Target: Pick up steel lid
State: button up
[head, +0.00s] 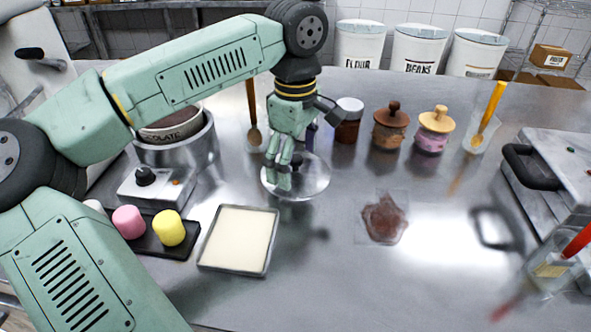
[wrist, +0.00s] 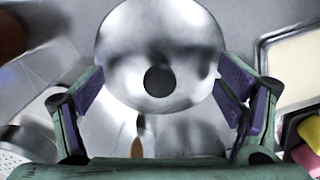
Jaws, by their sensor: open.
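The steel lid (head: 312,182) is a shiny round disc lying on the steel counter in the middle of the head view. My gripper (head: 284,167) points down over its left part and hides some of it. Nothing is held. I cannot tell how much height remains between fingertips and lid.
A tray of cream-coloured filling (head: 238,239) lies in front. A pot (head: 176,145) on a burner stands left, beside pink and yellow pieces (head: 169,228). Several jars (head: 390,127) stand behind right. A clear sheet with a brown patch (head: 384,219) lies right. Counter between is mostly free.

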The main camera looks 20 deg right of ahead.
jog(key=shift+f, duration=0.1)
jog(key=c, duration=1.8)
